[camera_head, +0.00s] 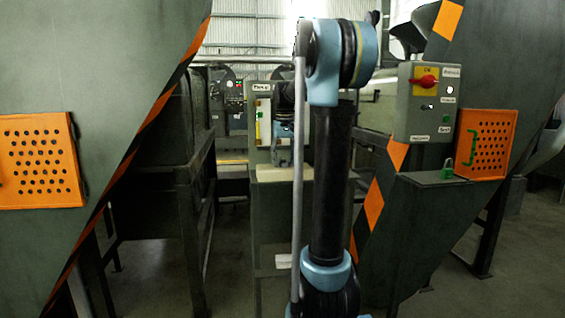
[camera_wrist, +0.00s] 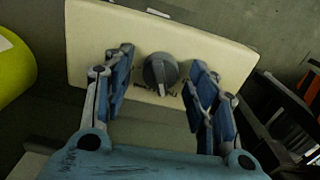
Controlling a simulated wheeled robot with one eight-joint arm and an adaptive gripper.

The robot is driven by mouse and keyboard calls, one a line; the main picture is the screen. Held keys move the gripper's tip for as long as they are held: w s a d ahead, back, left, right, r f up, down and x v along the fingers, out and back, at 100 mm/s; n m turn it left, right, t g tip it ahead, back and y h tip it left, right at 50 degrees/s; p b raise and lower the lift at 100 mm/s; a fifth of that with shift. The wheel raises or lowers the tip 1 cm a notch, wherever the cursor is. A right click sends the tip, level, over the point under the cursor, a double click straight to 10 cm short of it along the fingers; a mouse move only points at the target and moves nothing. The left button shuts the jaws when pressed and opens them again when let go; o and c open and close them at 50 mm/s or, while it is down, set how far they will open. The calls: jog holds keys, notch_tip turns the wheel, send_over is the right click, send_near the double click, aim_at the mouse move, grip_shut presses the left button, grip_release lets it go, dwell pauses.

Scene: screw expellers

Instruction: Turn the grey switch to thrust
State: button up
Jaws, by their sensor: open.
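The grey switch (camera_wrist: 160,73) is a round knob on a cream panel (camera_wrist: 95,35) in the wrist view. A light mark on it points toward the bottom of the picture. Small lettering beside the knob is too blurred to read. My gripper (camera_wrist: 162,62) is open, with one blue finger on each side of the knob and a visible gap on both sides. I cannot tell how deep the fingertips reach relative to it. In the head view my arm hides most of the gripper, and I cannot make out the grey switch there.
A grey control box with a red switch (camera_head: 425,81) on a yellow plate stands at right, above a green padlock (camera_head: 447,170). Orange perforated panels (camera_head: 40,161) sit on the large green machines at both sides. A yellow rounded thing (camera_wrist: 12,65) lies left in the wrist view.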

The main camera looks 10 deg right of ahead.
jog(key=shift+r, duration=0.1)
notch_tip(320, 180, up, 12)
dwell(0.5)
jog(key=shift+f, duration=0.2)
